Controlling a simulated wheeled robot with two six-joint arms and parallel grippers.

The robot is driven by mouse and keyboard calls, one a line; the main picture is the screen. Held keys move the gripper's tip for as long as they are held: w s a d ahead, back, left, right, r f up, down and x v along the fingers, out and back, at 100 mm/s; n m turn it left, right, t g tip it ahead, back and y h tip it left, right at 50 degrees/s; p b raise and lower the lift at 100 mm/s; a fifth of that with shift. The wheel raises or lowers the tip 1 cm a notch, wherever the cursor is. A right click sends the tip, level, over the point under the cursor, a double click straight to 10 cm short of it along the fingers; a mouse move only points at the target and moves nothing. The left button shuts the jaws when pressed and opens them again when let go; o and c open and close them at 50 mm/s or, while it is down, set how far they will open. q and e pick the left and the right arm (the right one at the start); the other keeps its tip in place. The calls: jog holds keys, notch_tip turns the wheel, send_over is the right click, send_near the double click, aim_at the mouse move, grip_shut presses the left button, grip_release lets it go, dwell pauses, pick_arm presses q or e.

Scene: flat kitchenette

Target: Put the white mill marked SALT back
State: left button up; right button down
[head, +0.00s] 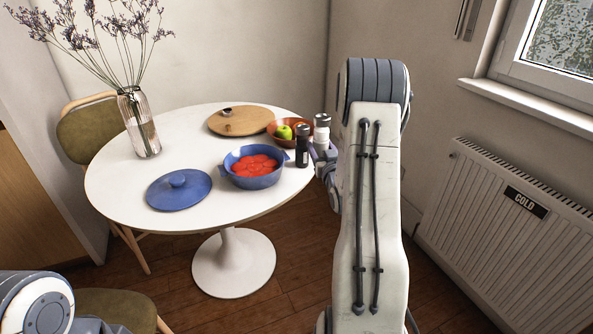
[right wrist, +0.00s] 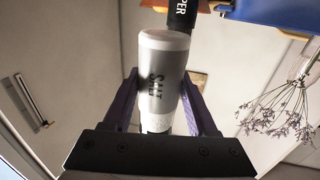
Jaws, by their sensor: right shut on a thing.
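My left gripper is out of view.
Near the mills are a brown bowl with a green apple (head: 284,132), a blue pot (head: 250,181) with red contents and a round wooden board (head: 243,121). A blue lid (head: 179,190) and a glass vase (head: 139,128) are further left. A radiator (head: 500,230) is at right.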

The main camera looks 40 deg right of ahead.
jog(key=w+a+f, duration=0.2)
jog(key=w, duration=0.1)
jog(key=w+a+f, duration=0.2)
jog(key=shift+w, duration=0.25)
jog(key=shift+f, duration=2)
jog(key=shift+f+b, duration=0.1)
jog(key=shift+b, duration=0.3)
jog(key=shift+c, duration=2.3)
grip_release()
